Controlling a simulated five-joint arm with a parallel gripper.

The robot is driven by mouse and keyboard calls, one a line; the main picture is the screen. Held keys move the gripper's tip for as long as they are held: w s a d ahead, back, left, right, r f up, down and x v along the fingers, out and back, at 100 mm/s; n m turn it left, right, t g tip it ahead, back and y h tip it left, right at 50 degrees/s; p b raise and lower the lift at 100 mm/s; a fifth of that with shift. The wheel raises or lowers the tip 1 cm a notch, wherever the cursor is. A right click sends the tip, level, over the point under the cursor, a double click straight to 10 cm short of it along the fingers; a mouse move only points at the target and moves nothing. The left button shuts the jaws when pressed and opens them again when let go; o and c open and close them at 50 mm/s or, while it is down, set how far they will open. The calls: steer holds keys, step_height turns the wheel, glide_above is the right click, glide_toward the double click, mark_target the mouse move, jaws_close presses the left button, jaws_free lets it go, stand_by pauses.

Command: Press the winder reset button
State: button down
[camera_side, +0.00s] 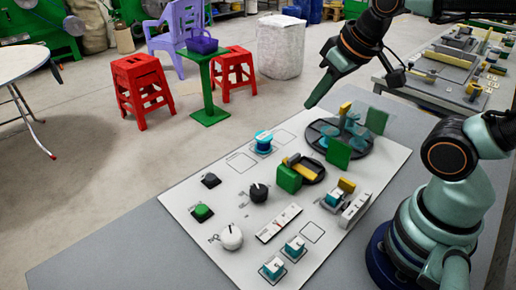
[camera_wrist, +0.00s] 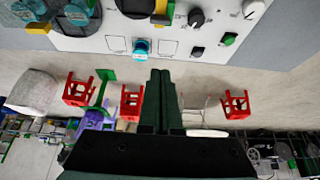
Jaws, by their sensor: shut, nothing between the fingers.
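A white panel (camera_side: 225,165) lies on the grey table. At its left edge are a black button (camera_side: 210,180) and a green button (camera_side: 202,212), each on a dark base; I cannot tell which is the winder reset button. In the wrist view the black button (camera_wrist: 197,52) and green button (camera_wrist: 229,38) are at the upper right. My gripper (camera_side: 310,104) is shut and empty, high above the panel's far end and well away from both buttons. In the wrist view its fingers (camera_wrist: 160,75) lie together, near the blue spool (camera_wrist: 141,48) in the picture.
The panel carries a black knob (camera_side: 258,192), a white knob (camera_side: 231,237), a blue spool (camera_side: 264,142), a dark round tray (camera_side: 318,133), green blocks (camera_side: 289,179) and several small teal-and-white parts (camera_side: 274,267). Red stools (camera_side: 141,88) stand on the floor beyond.

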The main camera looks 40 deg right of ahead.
steer(key=shift+w, duration=0.1)
stand_by(0.3)
steer(key=n+t+y, duration=0.3)
steer(key=n, duration=0.9)
glide_above(215, 178)
step_height(215, 178, down, 12)
steer(key=shift+f, duration=0.25)
steer(key=shift+f, duration=0.1)
steer(key=shift+f, duration=4.25)
steer(key=shift+f, duration=0.15)
steer(key=shift+f, duration=0.3)
